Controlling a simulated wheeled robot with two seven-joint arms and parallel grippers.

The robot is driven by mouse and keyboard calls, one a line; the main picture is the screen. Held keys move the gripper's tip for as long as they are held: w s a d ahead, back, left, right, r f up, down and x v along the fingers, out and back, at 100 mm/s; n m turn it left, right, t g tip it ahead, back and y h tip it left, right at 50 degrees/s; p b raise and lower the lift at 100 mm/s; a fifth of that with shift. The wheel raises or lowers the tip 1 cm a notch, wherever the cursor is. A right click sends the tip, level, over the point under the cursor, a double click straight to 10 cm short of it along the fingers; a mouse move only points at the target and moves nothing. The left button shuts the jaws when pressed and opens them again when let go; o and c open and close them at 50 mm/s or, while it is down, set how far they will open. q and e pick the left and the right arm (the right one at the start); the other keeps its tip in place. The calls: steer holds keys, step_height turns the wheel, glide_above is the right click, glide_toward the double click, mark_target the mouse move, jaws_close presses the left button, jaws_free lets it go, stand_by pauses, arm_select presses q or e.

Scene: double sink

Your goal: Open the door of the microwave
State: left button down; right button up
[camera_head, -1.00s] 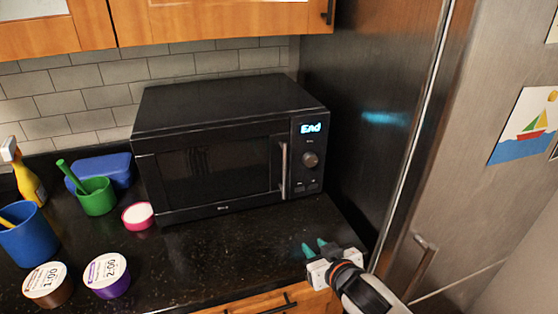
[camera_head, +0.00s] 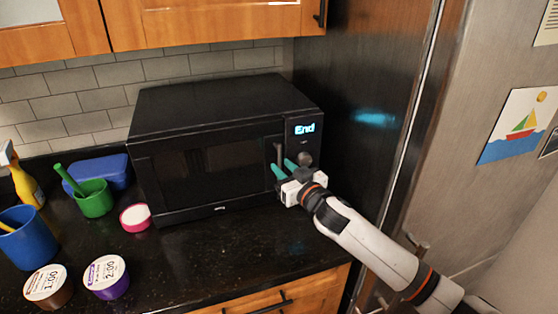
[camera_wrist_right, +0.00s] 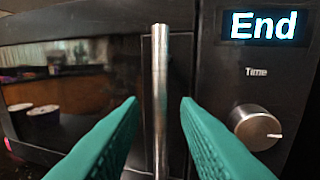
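The black microwave (camera_head: 215,140) stands on the dark counter with its door (camera_head: 205,172) shut and its display reading "End". Its vertical metal handle (camera_wrist_right: 159,95) shows between the two teal fingers in the right wrist view. My right gripper (camera_head: 283,170) is open in front of the handle, one finger to each side in that view. No contact with the handle shows. The handle's upper part (camera_head: 279,153) shows in the head view; the gripper hides its lower part. The round dial (camera_wrist_right: 256,127) is right of the fingers. My left gripper is not in view.
Left of the microwave are a green cup (camera_head: 94,198), a blue cup (camera_head: 27,238), a pink-rimmed tub (camera_head: 135,217), a blue container (camera_head: 103,171) and a yellow spray bottle (camera_head: 27,187). The steel fridge (camera_head: 365,100) stands close on the right. The counter before the microwave is clear.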

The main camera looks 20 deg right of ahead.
steer(key=shift+x, duration=1.4)
steer(key=shift+c, duration=0.3)
jaws_close()
